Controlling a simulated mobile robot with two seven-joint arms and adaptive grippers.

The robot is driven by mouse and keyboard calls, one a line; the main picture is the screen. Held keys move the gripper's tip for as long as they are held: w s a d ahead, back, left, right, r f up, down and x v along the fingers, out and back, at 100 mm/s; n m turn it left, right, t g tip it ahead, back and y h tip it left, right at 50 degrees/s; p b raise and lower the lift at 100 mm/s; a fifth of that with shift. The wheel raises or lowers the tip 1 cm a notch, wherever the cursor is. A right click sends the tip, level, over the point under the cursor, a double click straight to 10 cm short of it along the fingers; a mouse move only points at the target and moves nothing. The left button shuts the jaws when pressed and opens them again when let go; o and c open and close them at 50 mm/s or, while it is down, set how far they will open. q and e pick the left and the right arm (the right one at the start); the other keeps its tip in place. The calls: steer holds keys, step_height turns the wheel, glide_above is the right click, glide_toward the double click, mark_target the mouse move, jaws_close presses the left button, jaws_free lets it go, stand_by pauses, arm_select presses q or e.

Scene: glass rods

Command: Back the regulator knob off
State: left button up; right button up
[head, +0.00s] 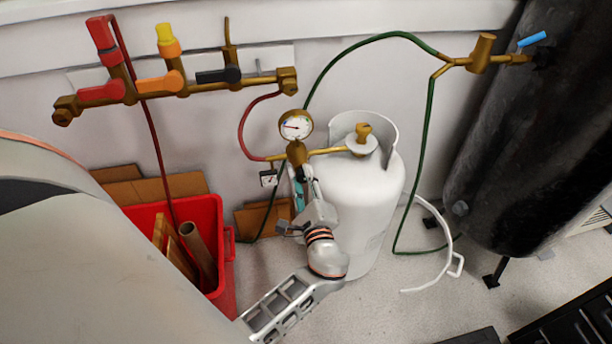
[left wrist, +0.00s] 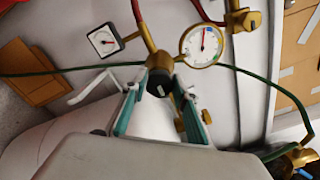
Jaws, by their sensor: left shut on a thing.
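The brass regulator (head: 297,153) sits beside the white gas cylinder's neck, with a round dial gauge (head: 296,125) above it. My left gripper (head: 300,183) reaches up to the regulator from below. In the left wrist view its teal-padded fingers (left wrist: 156,92) stand on either side of the knob and are shut on it. In the head view the fingers and my arm hide the knob. My right gripper is in neither view.
The white cylinder (head: 365,215) stands right beside my left gripper. A small square gauge (head: 269,178) is close on the left. Red and green hoses run near the regulator. A red bin (head: 222,207) stands left, and a large dark tank (head: 490,130) right.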

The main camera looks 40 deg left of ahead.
arm_select(q)
steer(key=shift+n, duration=0.3)
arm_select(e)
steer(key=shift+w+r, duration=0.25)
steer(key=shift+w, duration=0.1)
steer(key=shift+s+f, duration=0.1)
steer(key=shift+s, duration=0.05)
arm_select(q)
steer(key=o, duration=1.1)
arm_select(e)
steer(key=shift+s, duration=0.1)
arm_select(q)
steer(key=v, duration=0.7)
steer(key=shift+s+d, duration=0.2)
